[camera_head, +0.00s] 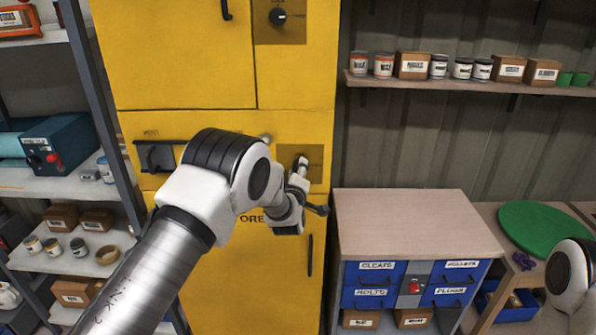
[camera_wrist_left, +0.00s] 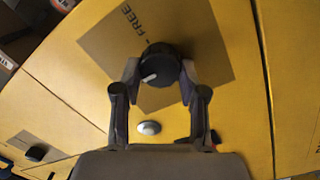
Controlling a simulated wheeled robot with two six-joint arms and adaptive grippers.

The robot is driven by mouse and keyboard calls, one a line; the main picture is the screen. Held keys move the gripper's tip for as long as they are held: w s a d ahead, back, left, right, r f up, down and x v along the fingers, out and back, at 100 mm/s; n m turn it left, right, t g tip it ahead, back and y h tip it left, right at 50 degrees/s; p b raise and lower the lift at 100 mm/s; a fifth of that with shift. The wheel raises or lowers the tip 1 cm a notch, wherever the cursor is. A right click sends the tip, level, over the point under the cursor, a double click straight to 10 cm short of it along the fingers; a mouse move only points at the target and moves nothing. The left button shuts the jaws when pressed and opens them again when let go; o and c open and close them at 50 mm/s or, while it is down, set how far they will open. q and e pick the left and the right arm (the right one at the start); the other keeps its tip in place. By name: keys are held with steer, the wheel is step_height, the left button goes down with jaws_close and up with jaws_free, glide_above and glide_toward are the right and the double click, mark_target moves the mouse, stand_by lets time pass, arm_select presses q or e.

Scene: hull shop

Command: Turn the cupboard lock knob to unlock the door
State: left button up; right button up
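The yellow cupboard (camera_head: 185,50) stands in front of me with its doors shut. In the left wrist view, a round black lock knob (camera_wrist_left: 160,68) with a white pointer mark sits on a brown plate (camera_wrist_left: 208,45) lettered "FREE". My left gripper (camera_wrist_left: 160,80) has one finger on each side of the knob, with its tips appearing to touch the knob's sides. In the head view, the left gripper (camera_head: 298,180) is at the brown plate (camera_head: 314,155) on the middle door and mostly hides the knob. My right gripper is out of view; only part of that arm shows.
Another black knob (camera_head: 277,17) is on a plate higher up. A black handle (camera_head: 157,156) is left of my left wrist. A workbench with blue drawers (camera_head: 374,284) stands close on the right. Shelves (camera_head: 75,180) flank the cupboard on the left.

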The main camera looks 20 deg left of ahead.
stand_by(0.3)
arm_select(q)
steer(key=m+b, duration=0.1)
steer(key=m, duration=0.4)
steer(key=m+b, duration=0.2)
steer(key=m, duration=0.4)
steer(key=m+g+y+b, duration=0.1)
steer(key=m+b, duration=0.1)
steer(key=m, duration=0.4)
steer(key=shift+w+d+r, duration=0.1)
steer(key=shift+d, duration=0.2)
stand_by(0.4)
steer(key=o, duration=1.1)
steer(key=shift+o, duration=0.2)
